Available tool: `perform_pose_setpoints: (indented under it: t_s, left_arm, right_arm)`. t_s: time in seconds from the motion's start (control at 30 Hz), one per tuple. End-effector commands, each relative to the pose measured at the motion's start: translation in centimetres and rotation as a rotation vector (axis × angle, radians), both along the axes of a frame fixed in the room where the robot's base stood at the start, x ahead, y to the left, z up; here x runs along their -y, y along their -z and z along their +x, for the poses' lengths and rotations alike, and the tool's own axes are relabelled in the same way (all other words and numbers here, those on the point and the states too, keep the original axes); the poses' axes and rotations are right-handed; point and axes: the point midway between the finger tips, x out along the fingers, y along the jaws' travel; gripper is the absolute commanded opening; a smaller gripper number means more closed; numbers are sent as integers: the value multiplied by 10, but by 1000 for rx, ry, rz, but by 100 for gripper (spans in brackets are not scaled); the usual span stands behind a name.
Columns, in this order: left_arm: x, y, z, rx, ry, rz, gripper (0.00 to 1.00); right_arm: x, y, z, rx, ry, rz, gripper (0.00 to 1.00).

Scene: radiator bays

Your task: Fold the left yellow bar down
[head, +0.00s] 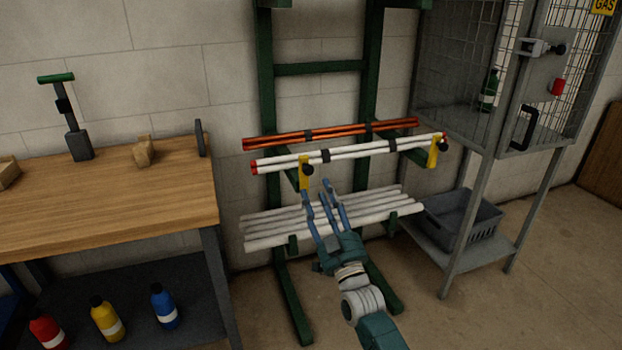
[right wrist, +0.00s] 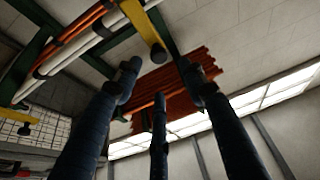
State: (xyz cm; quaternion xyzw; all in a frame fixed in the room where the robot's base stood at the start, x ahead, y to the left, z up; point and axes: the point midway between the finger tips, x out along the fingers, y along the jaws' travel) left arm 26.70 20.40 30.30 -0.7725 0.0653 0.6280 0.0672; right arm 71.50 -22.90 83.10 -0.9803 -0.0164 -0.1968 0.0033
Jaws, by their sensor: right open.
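The left yellow bar (head: 304,177) stands upright across the front of the white tubes on the green rack, with a black knob on it. It also shows at the top of the right wrist view (right wrist: 138,18), its dark knob between two of my fingers in the picture. My right gripper (head: 319,191) is open and empty, just below and right of the bar. In the right wrist view its three blue fingers (right wrist: 160,72) are spread. I cannot tell whether any finger touches the bar. My left gripper is not in view.
A second yellow bar (head: 433,153) stands at the tubes' right end. White tubes (head: 350,153), orange tubes (head: 340,130) and lower white pipes (head: 270,237) lie on the green rack (head: 266,85). A workbench (head: 110,205) stands left, a wire cage (head: 460,70) right.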

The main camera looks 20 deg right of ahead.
Motion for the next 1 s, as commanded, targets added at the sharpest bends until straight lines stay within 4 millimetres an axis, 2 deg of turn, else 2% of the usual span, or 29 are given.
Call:
perform_pose_setpoints:
  t_s: [0.1, 0.3, 0.5, 0.77, 0.97, 1.0]
  left_arm:
    - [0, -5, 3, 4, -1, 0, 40]
    - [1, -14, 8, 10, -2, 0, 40]
    - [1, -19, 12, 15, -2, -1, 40]
    - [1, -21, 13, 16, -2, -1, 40]
    - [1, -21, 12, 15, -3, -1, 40]
    - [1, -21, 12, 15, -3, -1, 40]
  right_arm:
    - [-1, -10, 23, 2, 0, 0, 41]
    - [-3, -20, 51, -1, -1, 1, 41]
    - [-3, -24, 62, -4, -1, -1, 41]
    - [-3, -25, 63, -4, -1, 0, 41]
    - [-3, -25, 63, -3, -1, 0, 2]
    - [-3, -25, 63, -3, -1, 0, 0]
